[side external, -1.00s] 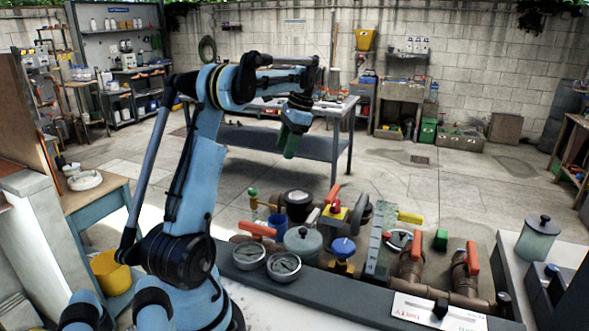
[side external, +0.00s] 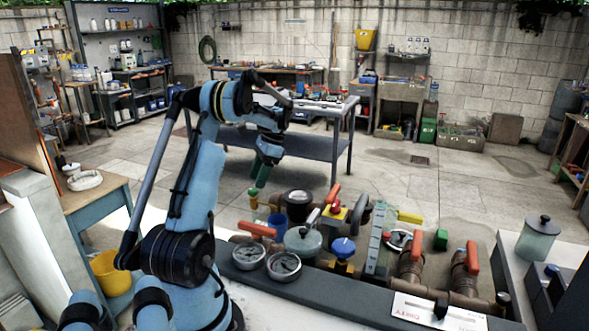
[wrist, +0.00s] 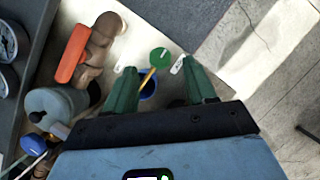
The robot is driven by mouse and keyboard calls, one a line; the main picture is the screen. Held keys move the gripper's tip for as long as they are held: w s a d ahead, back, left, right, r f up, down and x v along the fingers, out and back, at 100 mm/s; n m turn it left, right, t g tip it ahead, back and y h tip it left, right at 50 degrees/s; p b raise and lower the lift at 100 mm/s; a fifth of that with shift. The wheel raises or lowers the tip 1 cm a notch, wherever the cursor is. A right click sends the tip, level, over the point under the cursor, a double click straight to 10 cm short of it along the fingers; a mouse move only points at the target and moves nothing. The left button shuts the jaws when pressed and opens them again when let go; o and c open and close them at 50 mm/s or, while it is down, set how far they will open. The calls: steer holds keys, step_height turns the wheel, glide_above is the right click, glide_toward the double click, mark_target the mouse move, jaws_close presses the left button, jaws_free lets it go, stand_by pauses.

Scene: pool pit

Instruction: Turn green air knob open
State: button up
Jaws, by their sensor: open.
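The green air knob (wrist: 160,57) is a small round green cap with a white mark, on a thin yellow stem. It shows between my open fingers in the wrist view, nearer their tip ends. In the side external view the green knob (side external: 253,191) is at the left end of the pipework, just below my fingertips. My gripper (wrist: 158,68) has two green fingers spread apart and empty, pointing down. I see no contact with the knob; the exact height gap cannot be told.
A blue cup (wrist: 148,84) sits beside the knob's stem. An orange handle (wrist: 72,53) on a brown pipe and a grey lidded pot (wrist: 52,104) are to the left. Two round gauges (side external: 284,265) stand at the bench front. Pale floor lies open to the right in the wrist view.

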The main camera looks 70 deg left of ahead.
mark_target(253, 190)
steer(key=shift+x, duration=1.6)
steer(key=c, duration=1)
steer(key=shift+n, duration=0.3)
steer(key=n, duration=0.2)
steer(key=n+h, duration=0.2)
steer(key=n, duration=0.1)
steer(key=shift+a+n+t, duration=0.25)
steer(key=shift+n+t, duration=0.05)
jaws_close()
steer(key=n+h, duration=0.1)
steer(key=n, duration=0.1)
steer(key=n+t, duration=0.1)
steer(key=n, duration=0.2)
steer(key=shift+s+a+n+t+h, duration=0.2)
steer(key=shift+n+t+h, duration=0.1)
steer(key=shift+h, duration=0.1)
